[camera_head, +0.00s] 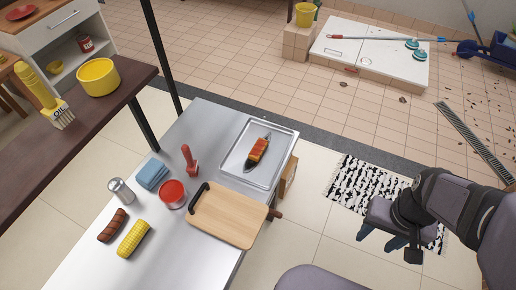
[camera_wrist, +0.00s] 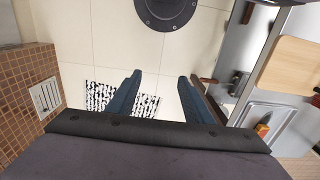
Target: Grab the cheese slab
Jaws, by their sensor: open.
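I cannot clearly make out a cheese slab. The nearest match is a small orange-and-red block (camera_head: 259,149) lying on a dark, pointed piece on the metal tray (camera_head: 284,139). The block also shows small at the right edge of the wrist view (camera_wrist: 262,130). My gripper (camera_head: 378,239) is open and empty, to the right of the table, above the floor and the black-and-white rug. In the wrist view its two blue fingers (camera_wrist: 158,80) stand apart with only floor and rug between them.
The metal table (camera_head: 205,120) also holds a wooden board (camera_head: 228,215), a red-topped bowl (camera_head: 172,194), a red upright item (camera_head: 190,160), a blue cloth (camera_head: 152,174), a shaker (camera_head: 121,191), a sausage (camera_head: 112,225) and corn (camera_head: 134,238). Open floor lies between table and gripper.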

